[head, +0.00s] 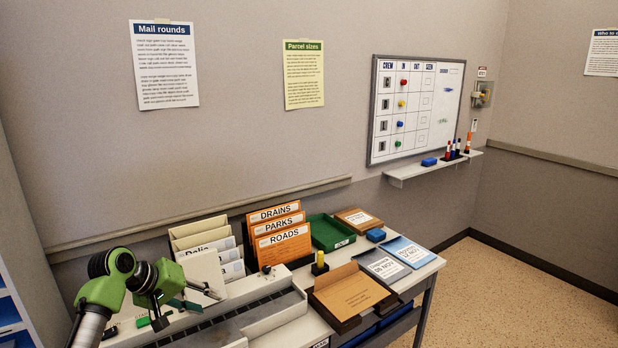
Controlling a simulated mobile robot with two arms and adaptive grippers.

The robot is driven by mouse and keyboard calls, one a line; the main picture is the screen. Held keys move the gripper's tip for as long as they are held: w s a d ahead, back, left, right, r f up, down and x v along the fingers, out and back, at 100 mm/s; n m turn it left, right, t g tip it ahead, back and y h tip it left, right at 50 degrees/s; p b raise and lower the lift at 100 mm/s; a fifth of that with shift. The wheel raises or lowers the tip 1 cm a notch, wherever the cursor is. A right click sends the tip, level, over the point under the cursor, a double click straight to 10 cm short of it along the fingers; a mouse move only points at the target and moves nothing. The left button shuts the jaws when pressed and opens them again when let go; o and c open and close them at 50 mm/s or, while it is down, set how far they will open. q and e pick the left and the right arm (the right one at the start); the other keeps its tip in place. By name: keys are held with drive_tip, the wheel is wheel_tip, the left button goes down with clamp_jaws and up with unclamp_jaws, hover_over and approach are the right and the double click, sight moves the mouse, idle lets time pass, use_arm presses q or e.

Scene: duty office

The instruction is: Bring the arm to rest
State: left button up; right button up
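My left arm comes in at the lower left with green joints. Its gripper (207,299) hangs over the left part of the desk, above the long grey machine (240,310). The two dark fingers look apart, with nothing seen between them. The gripper is in front of the cream file holder (205,269). My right arm and gripper are not in view.
Orange folders (283,247), a green tray (330,232), a brown tray with an envelope (350,294) and clipboards (405,252) crowd the desk. A yellow-topped stamp (320,262) stands by the folders. A whiteboard (415,108) and marker shelf (435,166) are on the wall. Floor at right is clear.

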use_arm(q)
drive_tip(key=s+d+f+m+g+y, duration=0.1)
drive_tip(key=s+d+f+m, duration=0.15)
drive_tip(key=s+f, duration=0.65)
drive_tip(key=s+d+f+m+g+y, duration=0.1)
drive_tip(key=s+d+f+m+y, duration=0.15)
drive_tip(key=s+f, duration=0.7)
drive_tip(key=s+r+m+y, duration=0.2)
drive_tip(key=s, duration=2.3)
wheel_tip(320, 180, down, 25)
drive_tip(key=s+g, duration=0.1)
drive_tip(key=g, duration=0.1)
drive_tip(key=s+a+f+g, duration=0.1)
drive_tip(key=s+a+f, duration=0.1)
drive_tip(key=s+f, duration=1.5)
drive_tip(key=shift+s, duration=0.45)
